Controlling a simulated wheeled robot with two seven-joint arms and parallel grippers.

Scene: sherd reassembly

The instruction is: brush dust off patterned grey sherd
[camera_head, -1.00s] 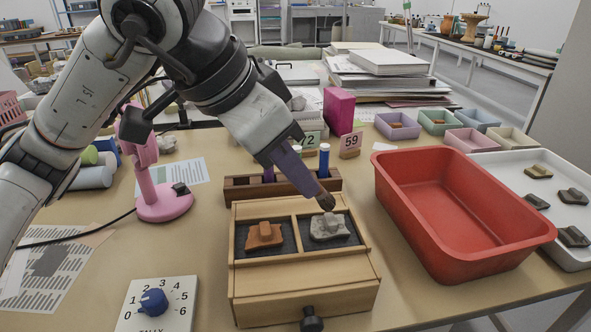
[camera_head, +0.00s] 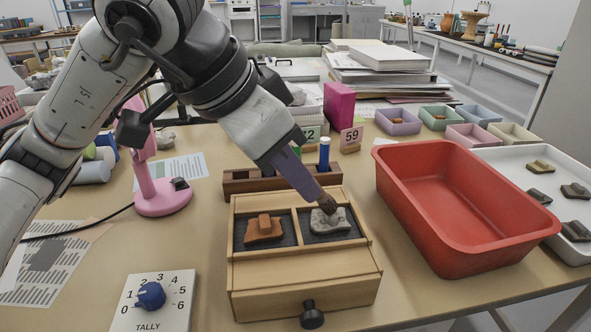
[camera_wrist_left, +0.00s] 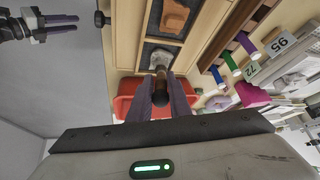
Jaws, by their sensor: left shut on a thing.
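The grey sherd (camera_head: 325,222) lies in the right compartment of a wooden box (camera_head: 305,273) with dark lining. Its pattern is too small to make out. An orange-brown sherd (camera_head: 264,230) lies in the left compartment. My left gripper (camera_head: 308,186) is shut on a brush (camera_head: 327,203), whose dark bristles are at the grey sherd's upper edge and seem to touch it. In the left wrist view the brush handle (camera_wrist_left: 160,98) sits between the purple fingers, with the grey sherd (camera_wrist_left: 161,58) beyond. My right gripper (camera_wrist_left: 58,24) shows there, open and empty, away from the box.
A red tub (camera_head: 460,262) stands right of the box, with a white tray of sherds (camera_head: 512,158) beyond it. A pen rack (camera_head: 240,184) is directly behind the box. A pink lamp (camera_head: 160,200) and a tally dial (camera_head: 151,296) are on the left.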

